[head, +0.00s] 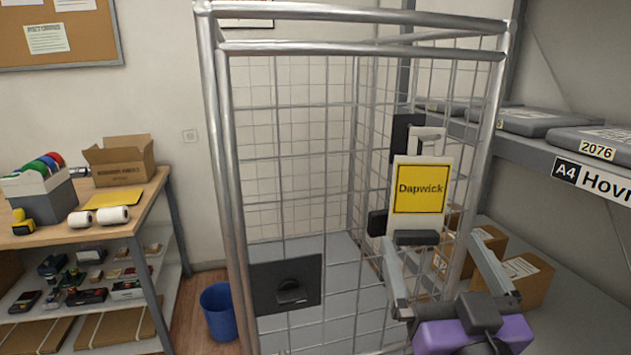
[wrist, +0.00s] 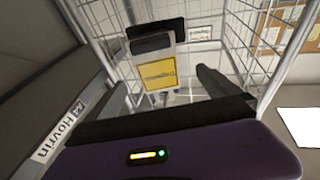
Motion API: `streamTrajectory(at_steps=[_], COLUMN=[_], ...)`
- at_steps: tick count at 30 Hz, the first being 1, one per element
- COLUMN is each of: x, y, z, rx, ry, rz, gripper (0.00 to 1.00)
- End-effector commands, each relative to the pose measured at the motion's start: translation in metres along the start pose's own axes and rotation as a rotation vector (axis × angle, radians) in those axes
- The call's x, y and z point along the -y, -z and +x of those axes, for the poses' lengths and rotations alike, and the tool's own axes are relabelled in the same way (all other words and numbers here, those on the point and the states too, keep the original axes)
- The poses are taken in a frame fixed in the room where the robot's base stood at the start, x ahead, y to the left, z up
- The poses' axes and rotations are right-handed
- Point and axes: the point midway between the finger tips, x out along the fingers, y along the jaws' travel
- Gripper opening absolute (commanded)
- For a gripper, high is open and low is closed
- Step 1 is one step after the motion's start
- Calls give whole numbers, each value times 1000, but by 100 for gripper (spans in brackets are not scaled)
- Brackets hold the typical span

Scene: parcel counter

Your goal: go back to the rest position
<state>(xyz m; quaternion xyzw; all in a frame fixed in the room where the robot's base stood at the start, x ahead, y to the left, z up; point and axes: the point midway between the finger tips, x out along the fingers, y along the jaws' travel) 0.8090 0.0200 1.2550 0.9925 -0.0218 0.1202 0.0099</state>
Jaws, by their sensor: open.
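My gripper (head: 432,248) is in front of the right side of a wire roll cage (head: 222,150), with its two fingers apart and nothing visible between the pads. A white plate with a yellow "Dapwick" label (head: 420,189) stands upright just beyond the fingertips in the head view. In the wrist view the yellow label (wrist: 157,75) shows beyond the gripper (wrist: 163,82), between the two fingers. I cannot tell whether a finger touches the plate. My purple gripper body is at the lower right of the head view.
A shelf (head: 560,160) with grey parcels and an "A4 Hovrin" tag runs along the right; brown boxes (head: 520,278) sit below it. At left, a table (head: 110,228) holds an open carton (head: 122,160) and paper rolls. A blue bin (head: 220,312) stands on the floor beside the cage.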

Motion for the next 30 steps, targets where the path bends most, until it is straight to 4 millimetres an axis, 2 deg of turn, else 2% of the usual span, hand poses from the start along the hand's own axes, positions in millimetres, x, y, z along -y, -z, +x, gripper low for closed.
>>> streamTrajectory(at_steps=[1, 4, 11, 17, 21, 30], x=[-1, -2, -4, -8, -11, -21], y=[7, 3, -31, -73, -100, -145], z=[-2, -16, -59, -116, -162, -268], rx=[-38, -79, -83, -33, 24, 196], ry=[4, 11, 15, 9, 4, 3], rz=[-1, 9, 35, 55, 62, 52], gripper=[100, 100, 100, 100, 100, 100])
